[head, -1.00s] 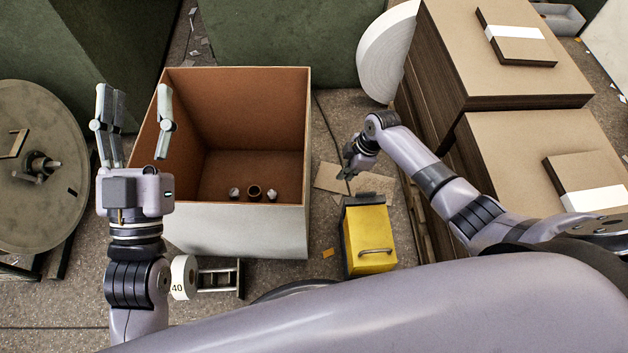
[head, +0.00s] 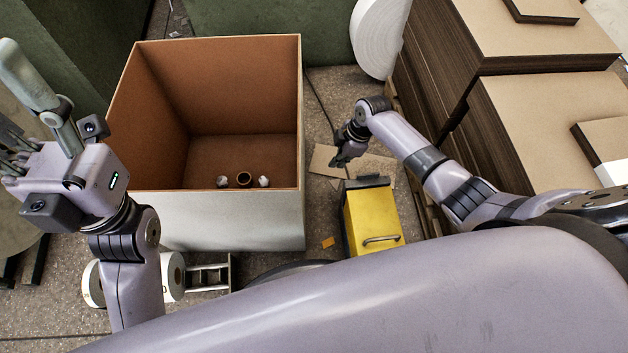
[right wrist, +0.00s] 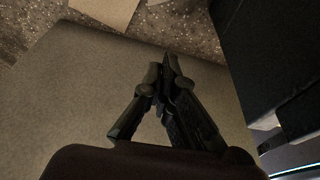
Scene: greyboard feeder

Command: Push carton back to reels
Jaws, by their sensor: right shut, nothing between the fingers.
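The large carton (head: 240,222) stands open on the floor left of centre in the head view, white outside and brown inside. Two crumpled bits and a small brown ring (head: 244,179) lie in it. A big reel (head: 18,225) stands at the far left, mostly hidden by my left gripper. My left gripper (head: 25,115) is left of the carton with its fingers spread, empty. My right gripper (head: 341,158) is right of the carton, apart from it in the head view, shut and empty. In the right wrist view its fingers (right wrist: 165,75) meet above a dull tan surface.
A yellow box (head: 370,222) with a handle stands right of the carton. Stacks of greyboard (head: 540,110) fill the right side. A white roll (head: 380,38) leans behind. Smaller white rolls (head: 172,276) sit near my left arm. Cardboard scraps (head: 328,160) lie on the floor.

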